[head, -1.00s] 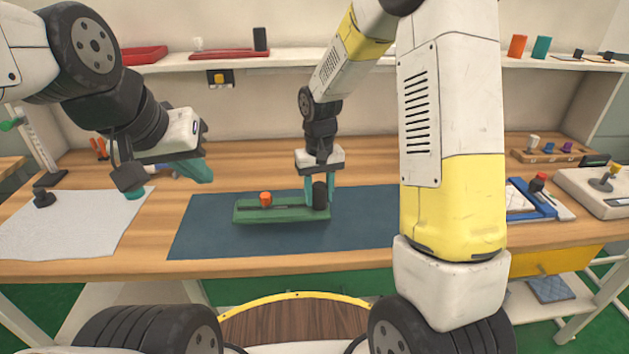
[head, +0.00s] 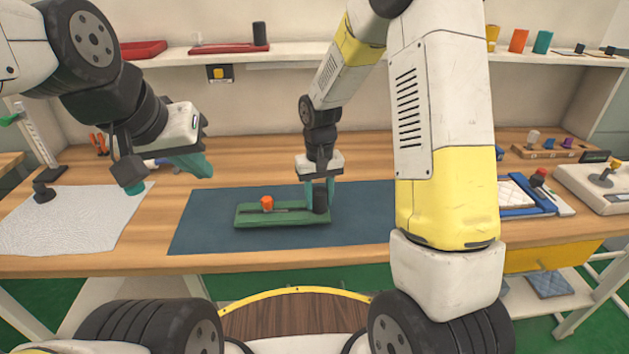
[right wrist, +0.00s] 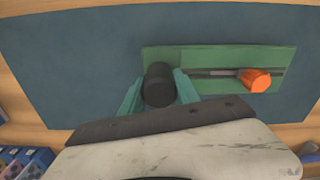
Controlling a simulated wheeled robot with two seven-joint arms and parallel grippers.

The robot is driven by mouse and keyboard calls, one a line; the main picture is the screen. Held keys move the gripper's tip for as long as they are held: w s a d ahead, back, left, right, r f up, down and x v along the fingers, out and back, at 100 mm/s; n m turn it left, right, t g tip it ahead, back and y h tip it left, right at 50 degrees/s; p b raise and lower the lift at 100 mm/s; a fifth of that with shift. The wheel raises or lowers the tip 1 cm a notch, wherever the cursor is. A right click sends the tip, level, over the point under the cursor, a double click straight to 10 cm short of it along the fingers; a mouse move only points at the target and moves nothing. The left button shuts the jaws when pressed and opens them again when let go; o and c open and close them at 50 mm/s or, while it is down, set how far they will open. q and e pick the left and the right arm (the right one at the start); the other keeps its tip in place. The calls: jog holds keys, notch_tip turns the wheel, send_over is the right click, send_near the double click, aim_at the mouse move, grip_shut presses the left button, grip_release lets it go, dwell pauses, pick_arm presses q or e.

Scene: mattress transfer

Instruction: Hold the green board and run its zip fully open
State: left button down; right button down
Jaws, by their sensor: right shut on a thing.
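The green board (head: 256,217) lies flat on the dark blue mat, with a black upright post (head: 320,200) at its right end. An orange knob (head: 267,204) stands towards its left end, and a dark zip line runs between knob and post. My right gripper (head: 319,198) is shut on the black post, with a teal finger on each side. The right wrist view shows the post (right wrist: 158,85) between the fingers and the orange knob (right wrist: 255,80) apart from them. My left gripper (head: 168,176) is open and empty, above the table to the left of the board.
The blue mat (head: 205,225) has free room around the board. A white textured cloth (head: 70,220) with a black knob lies on the left of the table. A blue-framed tray (head: 520,197) and a pale box with a joystick (head: 600,192) stand on the right.

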jog(key=shift+f, duration=0.9)
